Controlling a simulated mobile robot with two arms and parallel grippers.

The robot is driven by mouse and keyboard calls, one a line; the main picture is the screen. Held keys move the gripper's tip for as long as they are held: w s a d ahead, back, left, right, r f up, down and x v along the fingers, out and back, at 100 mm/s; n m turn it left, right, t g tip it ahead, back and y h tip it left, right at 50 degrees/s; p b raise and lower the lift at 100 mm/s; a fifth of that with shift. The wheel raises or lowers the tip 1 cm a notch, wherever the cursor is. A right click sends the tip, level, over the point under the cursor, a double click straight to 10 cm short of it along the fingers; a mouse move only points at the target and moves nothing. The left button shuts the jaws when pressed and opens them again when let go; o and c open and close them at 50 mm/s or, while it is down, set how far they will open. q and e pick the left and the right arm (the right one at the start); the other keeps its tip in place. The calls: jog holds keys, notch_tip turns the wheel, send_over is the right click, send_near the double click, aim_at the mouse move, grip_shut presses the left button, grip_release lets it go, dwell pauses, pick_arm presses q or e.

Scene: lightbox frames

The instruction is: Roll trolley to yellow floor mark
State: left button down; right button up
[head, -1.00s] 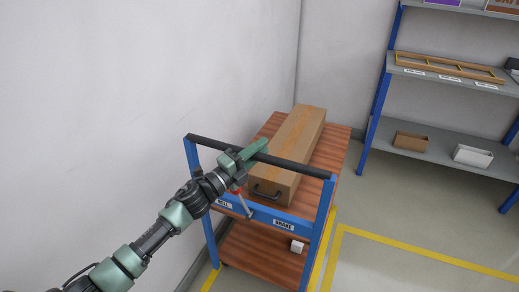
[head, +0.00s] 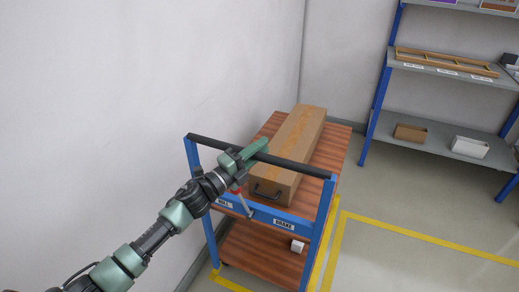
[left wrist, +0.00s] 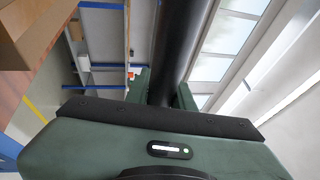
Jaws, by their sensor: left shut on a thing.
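The trolley (head: 319,235) has a blue frame, wood-look decks and a black push bar (head: 300,169). My left gripper (head: 252,153) is shut on the push bar, left of its middle; the bar also shows as a dark tube in the left wrist view (left wrist: 182,45). A lever (head: 244,203) on the front rail stands between the ROLL and BRAKE labels. Yellow floor lines run beside the trolley: one outline (head: 430,238) to the right, and another line (head: 230,283) by its near end. Which one is the mark, I cannot tell. My right gripper is out of view.
A long cardboard box (head: 290,145) lies on the top deck, and a small white box (head: 297,246) on the lower one. A wall (head: 130,80) stands close on the left. A blue-legged shelf rack (head: 375,125) stands at back right. The floor at right is clear.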

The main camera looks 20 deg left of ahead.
pick_arm(q)
jog(key=c, duration=1.2)
grip_release()
jog(key=v, duration=0.7)
jog(key=shift+s+a, duration=0.15)
jog(key=shift+s, duration=0.15)
jog(key=shift+f, duration=0.2)
